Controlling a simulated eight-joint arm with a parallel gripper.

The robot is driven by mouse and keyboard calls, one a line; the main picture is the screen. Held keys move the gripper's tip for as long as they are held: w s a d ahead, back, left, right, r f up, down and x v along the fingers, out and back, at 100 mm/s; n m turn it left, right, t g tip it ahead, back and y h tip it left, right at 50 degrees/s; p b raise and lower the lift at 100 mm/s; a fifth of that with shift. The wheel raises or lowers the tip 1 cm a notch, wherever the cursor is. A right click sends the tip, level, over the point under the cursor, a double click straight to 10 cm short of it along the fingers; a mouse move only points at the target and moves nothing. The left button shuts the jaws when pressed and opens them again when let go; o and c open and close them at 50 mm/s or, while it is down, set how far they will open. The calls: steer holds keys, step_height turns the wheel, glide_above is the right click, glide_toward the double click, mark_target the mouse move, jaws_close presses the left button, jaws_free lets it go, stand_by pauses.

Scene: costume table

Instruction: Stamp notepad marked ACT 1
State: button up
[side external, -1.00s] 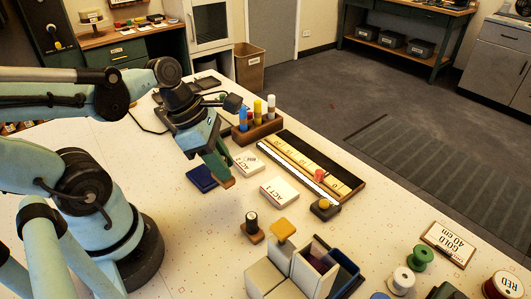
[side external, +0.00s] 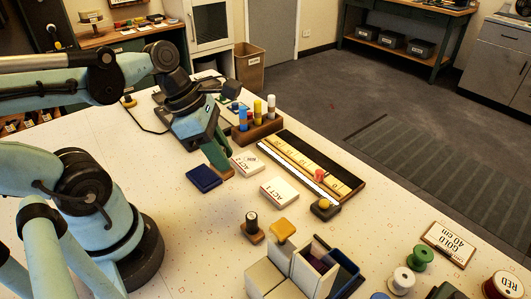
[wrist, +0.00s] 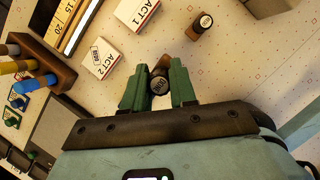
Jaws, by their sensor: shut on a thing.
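The white notepad marked ACT 1 (side external: 279,194) lies flat on the table; the wrist view shows its lettered edge (wrist: 140,12). A second pad, marked ACT 2 (side external: 246,162), lies beside it and bears a small dark print, seen in the wrist view (wrist: 98,58). My gripper (side external: 223,166) is shut on a stamp with a dark round-topped handle (wrist: 159,84) and a wooden base (side external: 227,174). The stamp is near the left end of the ACT 2 pad; its underside is hidden. A dark blue ink pad (side external: 203,178) lies left of the gripper.
Another dark-handled stamp (side external: 252,228) stands nearer the camera. A wooden holder (side external: 258,130) with coloured markers and a long ruler board (side external: 311,165) lie beyond the pads. Grey boxes (side external: 264,278) and thread spools (side external: 419,257) are at the front. Table around ACT 1 is mostly clear.

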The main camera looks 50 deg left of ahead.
steer(key=a+f, duration=0.2)
steer(key=a, duration=0.8)
steer(key=shift+s+a+f, duration=0.1)
steer(key=shift+a+f, duration=0.05)
steer(key=shift+f, duration=2.6)
steer(key=shift+f, duration=0.55)
step_height(320, 180, up, 7)
stand_by(0.9)
